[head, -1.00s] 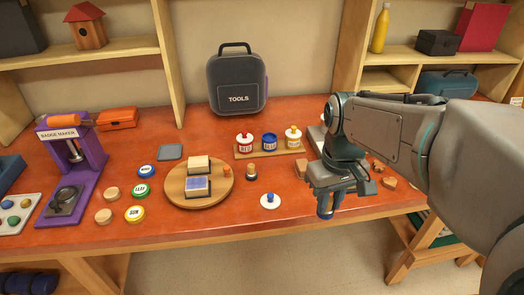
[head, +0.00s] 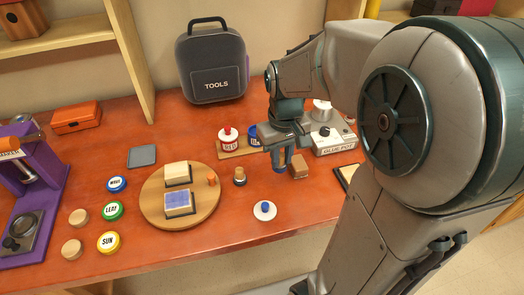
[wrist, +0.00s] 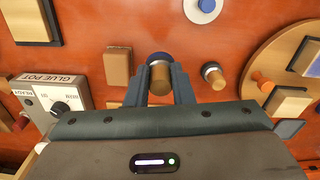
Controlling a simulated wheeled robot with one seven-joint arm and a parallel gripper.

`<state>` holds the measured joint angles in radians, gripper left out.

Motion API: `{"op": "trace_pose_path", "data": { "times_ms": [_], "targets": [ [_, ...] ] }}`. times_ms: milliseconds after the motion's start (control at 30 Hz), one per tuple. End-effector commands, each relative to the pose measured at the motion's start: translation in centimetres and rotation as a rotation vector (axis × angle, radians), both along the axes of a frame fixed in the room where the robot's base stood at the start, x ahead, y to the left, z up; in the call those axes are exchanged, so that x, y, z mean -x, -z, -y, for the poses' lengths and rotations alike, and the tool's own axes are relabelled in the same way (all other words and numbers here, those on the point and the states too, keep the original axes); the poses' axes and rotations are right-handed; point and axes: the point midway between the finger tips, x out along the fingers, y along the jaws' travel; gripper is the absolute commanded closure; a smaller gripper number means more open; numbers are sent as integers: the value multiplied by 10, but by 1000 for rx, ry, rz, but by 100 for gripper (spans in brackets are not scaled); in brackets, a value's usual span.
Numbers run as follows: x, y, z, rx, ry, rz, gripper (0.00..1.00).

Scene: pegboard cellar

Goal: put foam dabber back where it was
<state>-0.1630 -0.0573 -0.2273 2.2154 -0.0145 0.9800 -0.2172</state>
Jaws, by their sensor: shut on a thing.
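The foam dabber (wrist: 160,76), a short wooden cylinder with a blue end, is between the two fingers of my gripper (wrist: 160,84) in the wrist view. My gripper is shut on its wooden part, and the blue end points away from the wrist. In the head view my gripper (head: 279,160) hangs over the table just right of a standing wooden dabber (head: 240,175), which also shows in the wrist view (wrist: 213,76). The held dabber is mostly hidden by the fingers in the head view. A white disc with a blue knob (head: 264,211) lies nearer the front edge.
A wooden block (head: 299,166) and the glue pot box (head: 335,140) are close right of my gripper. A rack with a red pot (head: 228,138) and a partly hidden blue pot is behind. A round board (head: 150,204) with stamp blocks is left.

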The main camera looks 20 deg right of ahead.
Motion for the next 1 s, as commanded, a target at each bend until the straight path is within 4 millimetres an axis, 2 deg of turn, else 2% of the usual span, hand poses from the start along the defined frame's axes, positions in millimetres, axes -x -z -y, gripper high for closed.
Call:
{"op": "trace_pose_path", "data": {
  "times_ms": [100, 300, 433, 700, 1000],
  "targets": [
    [-19, 12, -10, 2, -1, -4, 97],
    [-37, 25, -20, 1, 2, 0, 97],
    [-40, 32, -22, 0, 3, -2, 97],
    [-40, 66, -21, 0, 5, -2, 97],
    [-40, 69, -21, 0, 4, 1, 97]
  ]
}}
